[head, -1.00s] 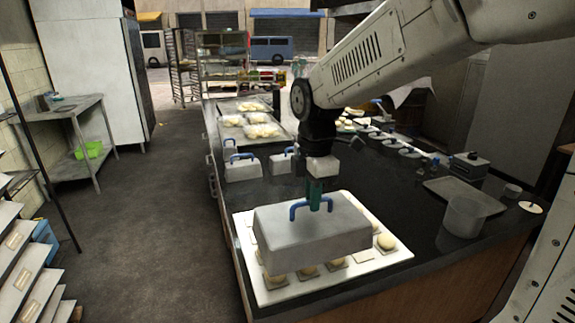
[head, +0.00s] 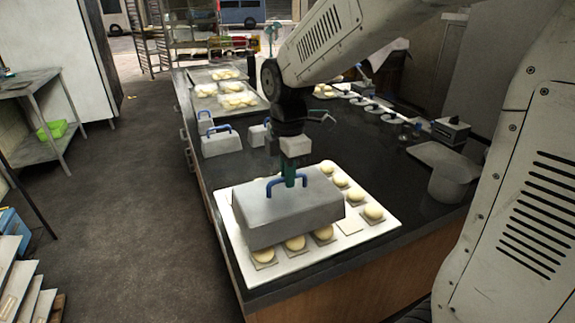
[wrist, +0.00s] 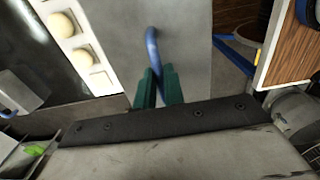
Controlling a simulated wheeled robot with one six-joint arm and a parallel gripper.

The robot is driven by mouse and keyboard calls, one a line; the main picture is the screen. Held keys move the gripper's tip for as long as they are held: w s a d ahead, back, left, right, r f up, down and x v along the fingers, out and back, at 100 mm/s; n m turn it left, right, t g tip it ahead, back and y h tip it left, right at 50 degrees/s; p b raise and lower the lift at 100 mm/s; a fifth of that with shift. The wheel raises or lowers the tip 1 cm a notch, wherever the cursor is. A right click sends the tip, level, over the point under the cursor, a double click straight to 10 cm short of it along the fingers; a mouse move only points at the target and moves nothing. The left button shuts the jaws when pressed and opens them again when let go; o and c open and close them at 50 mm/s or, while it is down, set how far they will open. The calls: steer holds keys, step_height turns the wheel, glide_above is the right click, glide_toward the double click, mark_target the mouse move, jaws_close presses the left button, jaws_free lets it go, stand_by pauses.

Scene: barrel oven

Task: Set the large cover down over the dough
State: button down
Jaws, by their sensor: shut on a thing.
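The large cover (head: 290,212) is a grey metal box with a blue handle on top. My gripper (head: 289,178), with green fingers, is shut on that blue handle and holds the cover over the left part of the white board (head: 383,235). In the wrist view the green fingers (wrist: 158,88) close around the blue handle (wrist: 152,48) on the cover (wrist: 190,45). Pale dough balls (head: 373,212) sit on small squares along the board's front and right side. Dough behind or under the cover is hidden. I cannot tell the exact gap between cover and board.
Smaller grey covers with blue handles (head: 220,143) stand behind the board at left. Trays of dough (head: 238,100) lie farther back. Dark counter is bare between board and container.

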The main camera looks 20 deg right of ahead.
mark_target(288, 191)
steer(key=shift+f, duration=3.75)
steer(key=shift+f, duration=0.5)
steer(key=c, duration=1.4)
jaws_free()
steer(key=shift+r, duration=0.15)
